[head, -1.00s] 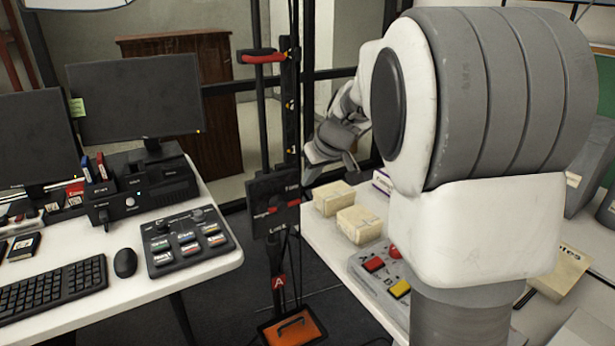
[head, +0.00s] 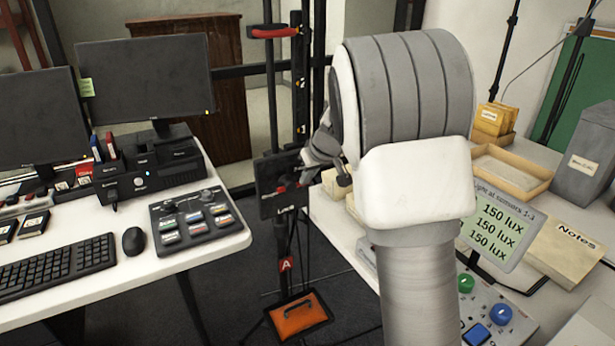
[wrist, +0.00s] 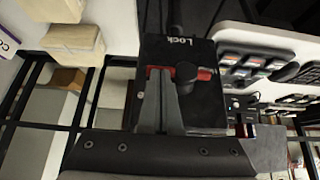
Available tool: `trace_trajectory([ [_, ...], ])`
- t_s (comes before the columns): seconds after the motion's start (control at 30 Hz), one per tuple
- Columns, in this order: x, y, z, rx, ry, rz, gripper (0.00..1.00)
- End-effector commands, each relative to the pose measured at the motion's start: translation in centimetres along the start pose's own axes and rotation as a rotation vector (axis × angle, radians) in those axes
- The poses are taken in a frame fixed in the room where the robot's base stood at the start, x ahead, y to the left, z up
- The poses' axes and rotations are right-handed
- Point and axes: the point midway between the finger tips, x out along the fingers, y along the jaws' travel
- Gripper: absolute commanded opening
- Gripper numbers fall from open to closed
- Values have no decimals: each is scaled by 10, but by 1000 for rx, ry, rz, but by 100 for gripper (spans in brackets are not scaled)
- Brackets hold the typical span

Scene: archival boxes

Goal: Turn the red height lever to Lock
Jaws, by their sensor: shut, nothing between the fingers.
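A black panel (head: 270,203) on an upright stand bears the word Lock near its bottom edge in the head view. The panel (wrist: 215,118) fills the middle of the wrist view, where Lock reads upside down. The red height lever (wrist: 205,74) lies across the panel, sideways in the wrist view, with a dark round knob over it. My gripper (wrist: 163,72) is shut and empty, its fingertips overlapping the lever's left part; I cannot tell whether they touch it.
The stand has a red handle (head: 274,32) above and an orange block (head: 300,316) at its foot. A desk with monitors, a keyboard (head: 58,266) and a button console (head: 193,225) is at left. A right table holds boxes, a lux display (head: 497,228) and buttons.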

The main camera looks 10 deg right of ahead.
Motion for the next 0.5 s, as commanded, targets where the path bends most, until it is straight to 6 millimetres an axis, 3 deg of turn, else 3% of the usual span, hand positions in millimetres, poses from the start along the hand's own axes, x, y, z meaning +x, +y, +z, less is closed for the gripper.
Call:
trace_trajectory([
  [0.5,3,3,2,42,1,-62,0],
])
